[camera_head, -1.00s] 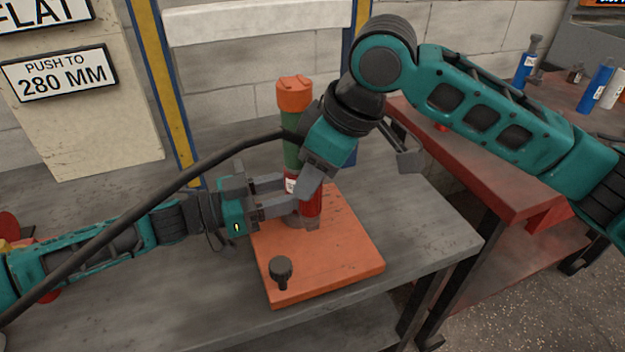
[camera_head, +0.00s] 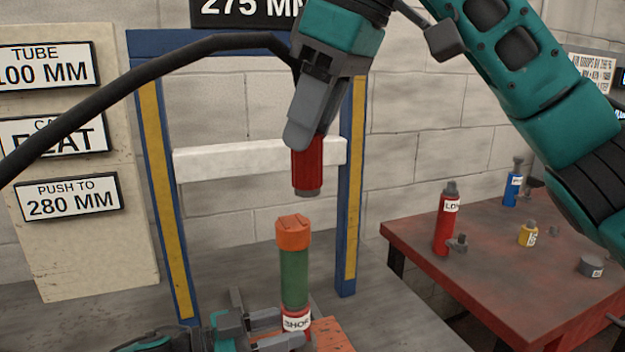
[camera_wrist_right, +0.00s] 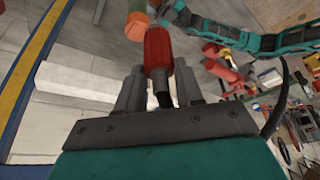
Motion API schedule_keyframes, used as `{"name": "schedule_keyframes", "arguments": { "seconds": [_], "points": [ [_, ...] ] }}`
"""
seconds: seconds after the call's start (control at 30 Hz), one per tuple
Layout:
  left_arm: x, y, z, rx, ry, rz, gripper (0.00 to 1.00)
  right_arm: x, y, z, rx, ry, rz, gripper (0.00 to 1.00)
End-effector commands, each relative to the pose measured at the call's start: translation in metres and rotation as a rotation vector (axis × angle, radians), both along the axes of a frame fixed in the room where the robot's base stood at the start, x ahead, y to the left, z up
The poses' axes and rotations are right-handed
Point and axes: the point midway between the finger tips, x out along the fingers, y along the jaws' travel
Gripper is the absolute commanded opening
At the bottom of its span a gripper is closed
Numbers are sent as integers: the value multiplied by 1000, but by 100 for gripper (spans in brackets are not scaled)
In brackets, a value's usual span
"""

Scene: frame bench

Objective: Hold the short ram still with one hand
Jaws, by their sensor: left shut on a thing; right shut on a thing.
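The short ram (camera_head: 296,318), red with a white label reading "SHO", stands upright on the orange plate (camera_head: 334,337). A green tube (camera_head: 294,278) with an orange cap (camera_head: 293,236) rises above it. My left gripper (camera_head: 285,331) is shut on the short ram from the left, low in the head view. My right gripper (camera_head: 305,138) is shut on a red cylinder (camera_head: 307,166) with a grey lower end, held above the cap and apart from it. The right wrist view shows the red cylinder (camera_wrist_right: 158,48) between the fingers, with the cap (camera_wrist_right: 136,27) beyond.
A black hose (camera_head: 160,60) runs to my right gripper. A blue and yellow frame (camera_head: 358,200) with a white crossbar (camera_head: 215,158) stands behind. A red table (camera_head: 470,270) at the right holds a red ram (camera_head: 447,222), a blue one (camera_head: 513,188) and small fittings.

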Motion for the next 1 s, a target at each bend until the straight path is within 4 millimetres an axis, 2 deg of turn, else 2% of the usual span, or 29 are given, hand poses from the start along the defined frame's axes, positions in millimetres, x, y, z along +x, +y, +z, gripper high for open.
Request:
{"name": "schedule_keyframes", "arguments": {
  "seconds": [0.1, 0.2, 0.53, 0.57, 0.83, 1.0],
  "points": [
    [0, 0, -1, 2, 1, 1, 0, 0, 0, 14, 1, -2, -2, 0],
    [0, 0, -1, 2, 1, 0, 0, 0, 0, 19, 1, -1, -2, 0],
    [0, 0, -1, 2, 1, 0, 0, 0, 0, 22, 1, -1, -1, 0],
    [0, 0, -1, 2, 1, 0, 50, 0, 0, 22, 1, -1, -1, 0],
    [0, 0, -1, 1, 0, 0, 76, 0, 0, 21, 1, -1, -1, 0],
    [-1, 0, 0, 0, 1, -2, 77, 0, 0, 21, 1, -1, -1, 0]
  ]
}}
